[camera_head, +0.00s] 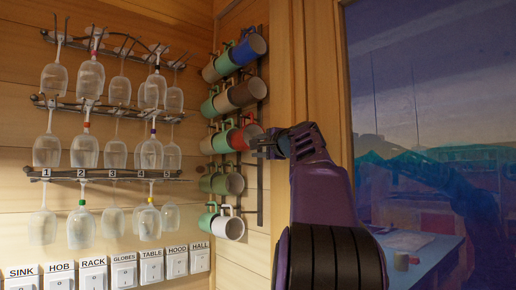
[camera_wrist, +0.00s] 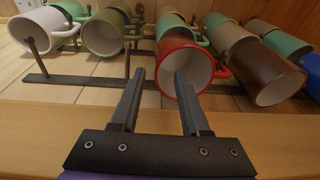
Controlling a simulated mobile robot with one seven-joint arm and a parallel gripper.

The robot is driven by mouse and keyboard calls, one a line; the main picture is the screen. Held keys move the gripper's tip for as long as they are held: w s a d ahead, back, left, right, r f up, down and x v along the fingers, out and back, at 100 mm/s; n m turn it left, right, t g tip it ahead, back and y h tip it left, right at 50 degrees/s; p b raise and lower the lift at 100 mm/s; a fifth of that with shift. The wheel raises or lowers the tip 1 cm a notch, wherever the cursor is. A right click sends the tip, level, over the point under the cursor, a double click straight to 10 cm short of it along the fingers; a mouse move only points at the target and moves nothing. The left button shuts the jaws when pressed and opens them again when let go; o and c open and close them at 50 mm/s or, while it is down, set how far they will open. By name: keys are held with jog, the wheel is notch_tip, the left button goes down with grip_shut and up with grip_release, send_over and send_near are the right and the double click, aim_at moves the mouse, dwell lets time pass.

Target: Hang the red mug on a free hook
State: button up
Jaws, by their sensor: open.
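The red mug (camera_head: 247,134) hangs among other mugs on the dark wall rack, in its right column in the head view. In the wrist view the red mug (camera_wrist: 164,50) shows its pale inside, mouth towards me, with its handle on the right. My gripper (camera_head: 262,146) is open and empty beside it. In the wrist view my gripper (camera_wrist: 160,73) has its right finger in front of the mug's mouth and its left finger to the left of the mug. I cannot tell whether they touch. A bare-looking hook (camera_wrist: 127,62) stands left of the red mug.
A blue mug (camera_head: 252,47), a brown mug (camera_head: 249,91) and a white mug (camera_head: 230,228) hang close by in the same column. Several glasses hang on wall racks (camera_head: 110,176) at the left. A window (camera_head: 430,110) is at the right.

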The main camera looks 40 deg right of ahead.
jog(key=shift+w+d, duration=0.1)
jog(key=shift+w, duration=0.1)
jog(key=shift+p+x, duration=1.65)
jog(key=shift+x, duration=0.35)
jog(key=shift+b+v, duration=1.65)
jog(key=shift+v, duration=0.55)
dwell(3.6)
